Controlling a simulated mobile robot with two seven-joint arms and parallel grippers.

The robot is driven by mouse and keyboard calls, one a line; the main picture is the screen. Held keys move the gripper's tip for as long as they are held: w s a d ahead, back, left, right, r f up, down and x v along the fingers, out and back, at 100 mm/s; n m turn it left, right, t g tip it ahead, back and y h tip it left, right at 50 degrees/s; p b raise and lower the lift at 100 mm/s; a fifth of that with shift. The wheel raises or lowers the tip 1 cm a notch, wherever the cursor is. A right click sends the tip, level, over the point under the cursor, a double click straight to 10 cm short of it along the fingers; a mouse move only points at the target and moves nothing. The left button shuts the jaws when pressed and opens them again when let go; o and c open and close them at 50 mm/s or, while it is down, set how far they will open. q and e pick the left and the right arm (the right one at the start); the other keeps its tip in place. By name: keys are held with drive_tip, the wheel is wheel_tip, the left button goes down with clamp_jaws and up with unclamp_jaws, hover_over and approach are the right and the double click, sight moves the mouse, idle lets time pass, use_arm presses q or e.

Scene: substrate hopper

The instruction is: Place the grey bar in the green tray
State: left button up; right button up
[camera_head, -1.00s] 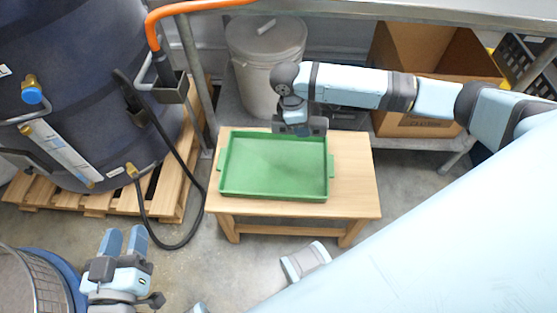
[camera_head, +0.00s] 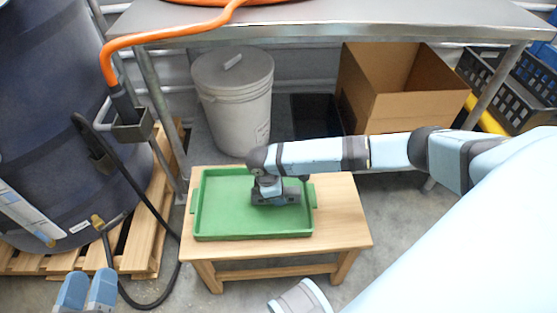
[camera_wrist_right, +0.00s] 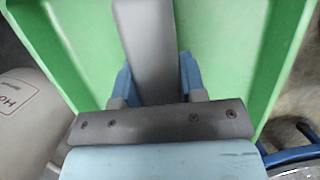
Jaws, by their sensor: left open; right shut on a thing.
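The green tray (camera_head: 235,208) lies flat on a small wooden table. My right gripper (camera_head: 275,196) is over the right part of the tray, pointing down. In the right wrist view, its blue fingers (camera_wrist_right: 156,78) are shut on the grey bar (camera_wrist_right: 146,45), with the tray (camera_wrist_right: 215,40) behind it. I cannot tell if the bar touches the tray floor. The bar is hidden in the head view. My left gripper (camera_head: 88,288) is open and empty at the lower left, away from the table and partly cut off by the frame.
The wooden table (camera_head: 345,215) has bare room right of the tray. Behind it are a lidded bucket (camera_head: 235,105), a cardboard box (camera_head: 415,108) and a metal bench (camera_head: 340,22). A large dark drum (camera_head: 60,110) on a pallet (camera_head: 145,250), with a black hose, stands left.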

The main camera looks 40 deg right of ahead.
drive_tip(key=shift+f, duration=0.9)
use_arm(q)
drive_tip(key=shift+f+g, duration=0.3)
drive_tip(key=shift+f, duration=0.3)
drive_tip(key=shift+r, duration=0.15)
use_arm(e)
drive_tip(key=o, duration=1)
drive_tip(key=p+v, duration=0.4)
drive_tip(key=v, duration=0.6)
drive_tip(key=shift+w+r+p, duration=0.1)
drive_tip(key=shift+r+p, duration=0.15)
drive_tip(key=shift+p, duration=0.15)
drive_tip(key=shift+a+r, duration=0.2)
drive_tip(key=shift+r, duration=0.2)
drive_tip(key=shift+w+a+r, duration=0.1)
drive_tip(key=shift+w+r, duration=0.05)
drive_tip(key=shift+r, duration=0.25)
use_arm(q)
drive_tip(key=r, duration=0.1)
drive_tip(key=r+t, duration=0.1)
drive_tip(key=r, duration=0.1)
drive_tip(key=a+r+t, duration=0.1)
drive_tip(key=r, duration=0.1)
drive_tip(key=shift+s+y, duration=0.1)
drive_tip(key=shift+y, duration=0.2)
